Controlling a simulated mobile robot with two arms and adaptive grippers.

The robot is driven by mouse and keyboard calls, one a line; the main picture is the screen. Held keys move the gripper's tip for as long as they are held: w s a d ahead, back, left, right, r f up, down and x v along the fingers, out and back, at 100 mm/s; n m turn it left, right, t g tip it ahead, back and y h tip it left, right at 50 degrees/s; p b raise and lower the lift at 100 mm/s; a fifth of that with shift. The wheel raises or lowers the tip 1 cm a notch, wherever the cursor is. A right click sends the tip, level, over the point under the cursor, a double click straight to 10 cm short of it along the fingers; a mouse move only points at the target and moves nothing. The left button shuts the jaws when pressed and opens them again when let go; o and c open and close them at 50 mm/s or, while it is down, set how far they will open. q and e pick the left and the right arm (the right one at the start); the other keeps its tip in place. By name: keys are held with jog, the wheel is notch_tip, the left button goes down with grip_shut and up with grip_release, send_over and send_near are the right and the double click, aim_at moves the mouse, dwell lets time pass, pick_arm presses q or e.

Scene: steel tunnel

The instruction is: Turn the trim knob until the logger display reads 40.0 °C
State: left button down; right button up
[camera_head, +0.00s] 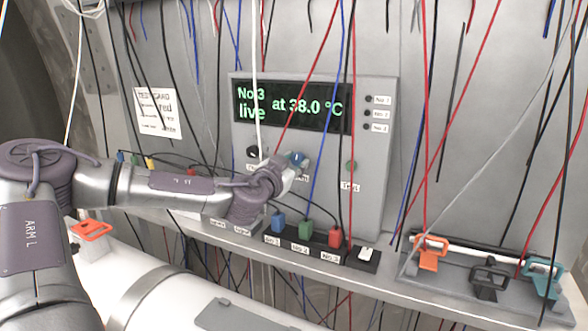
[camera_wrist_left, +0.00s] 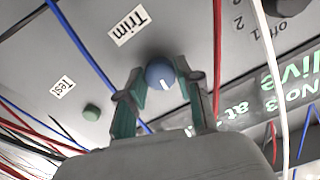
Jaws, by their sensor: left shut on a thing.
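The logger (camera_head: 372,165) is a grey panel with a dark display (camera_head: 290,105) that reads "No 3 live at 38.0 °C" in green. The blue trim knob (camera_head: 297,158) is below the display; in the left wrist view the knob (camera_wrist_left: 160,73) has a white pointer line and the "Trim" label (camera_wrist_left: 128,25) beside it. My left gripper (camera_wrist_left: 162,80) has its green-padded fingers shut around the knob, one on each side. In the head view the left gripper (camera_head: 290,168) partly covers the knob and its label. My right gripper is in neither view.
Red, blue, black and white wires hang in front of the panel, some close to my left arm. A green test button (camera_head: 350,166) is right of the knob, a black selector (camera_head: 253,151) left. Blue, green and red plugs (camera_head: 306,229) stand below. An orange-handled clamp (camera_head: 431,250) sits right.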

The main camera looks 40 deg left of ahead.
pick_arm(q)
jog(key=shift+f+m+b, duration=0.25)
jog(key=shift+m+b, duration=0.55)
jog(key=shift+b, duration=0.05)
jog(key=shift+m+b, duration=0.65)
jog(key=shift+m, duration=0.25)
jog(key=m+b, duration=0.1)
jog(key=m, duration=0.1)
jog(key=shift+r+m, duration=0.15)
jog(key=shift+m, duration=0.25)
jog(key=m+b, duration=0.1)
jog(key=m, duration=0.1)
jog(key=shift+m, duration=0.4)
jog(key=m+b, duration=0.1)
jog(key=m, duration=0.5)
jog(key=shift+r, duration=0.1)
jog(key=m, duration=0.3)
jog(key=shift+m, duration=0.4)
jog(key=shift+m+b, duration=0.3)
jog(key=shift+m, duration=1.6)
